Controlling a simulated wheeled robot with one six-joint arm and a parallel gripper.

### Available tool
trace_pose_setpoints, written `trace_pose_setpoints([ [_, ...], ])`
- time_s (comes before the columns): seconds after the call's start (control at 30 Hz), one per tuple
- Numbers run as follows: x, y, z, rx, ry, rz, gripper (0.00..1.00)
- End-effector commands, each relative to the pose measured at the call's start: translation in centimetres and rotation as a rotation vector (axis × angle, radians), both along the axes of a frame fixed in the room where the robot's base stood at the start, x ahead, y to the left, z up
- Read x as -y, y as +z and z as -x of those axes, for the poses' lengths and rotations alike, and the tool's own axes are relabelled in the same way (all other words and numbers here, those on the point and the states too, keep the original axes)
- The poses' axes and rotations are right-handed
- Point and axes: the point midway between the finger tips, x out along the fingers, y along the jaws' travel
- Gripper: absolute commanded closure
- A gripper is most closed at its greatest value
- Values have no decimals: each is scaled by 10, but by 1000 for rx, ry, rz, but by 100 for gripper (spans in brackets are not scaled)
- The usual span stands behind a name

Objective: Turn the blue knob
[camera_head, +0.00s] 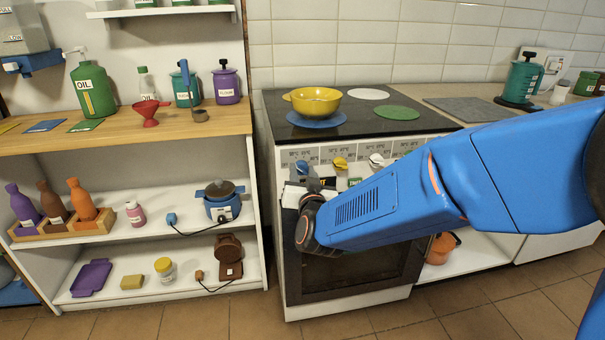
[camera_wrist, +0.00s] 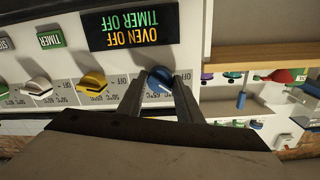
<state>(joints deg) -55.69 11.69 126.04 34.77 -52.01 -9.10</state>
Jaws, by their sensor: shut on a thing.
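The blue knob (camera_wrist: 159,80) is on the stove's front panel, and it also shows in the head view (camera_head: 302,167). In the wrist view my gripper (camera_wrist: 160,88) has one finger on each side of the knob and is shut on it. Temperature marks and the word OFF are printed around the knobs. In the head view my blue arm reaches in from the right and hides part of the panel. The gripper's fingers are hard to make out there.
A yellow knob (camera_wrist: 93,83) and a white knob (camera_wrist: 38,88) sit beside the blue one. A display (camera_wrist: 131,25) reads OVEN OFF, TIMER OFF. A yellow pot (camera_head: 316,102) stands on a blue burner (camera_head: 296,119). A shelf unit (camera_head: 258,215) stands left of the stove.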

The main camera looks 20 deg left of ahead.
Motion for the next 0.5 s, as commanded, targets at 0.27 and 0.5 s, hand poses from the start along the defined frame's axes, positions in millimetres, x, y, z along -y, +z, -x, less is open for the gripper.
trace_pose_setpoints([
  [0.27, 0, 0, 0, -118, 1, -192, 90],
  [0.5, 0, 0, 0, -189, 1, -307, 90],
])
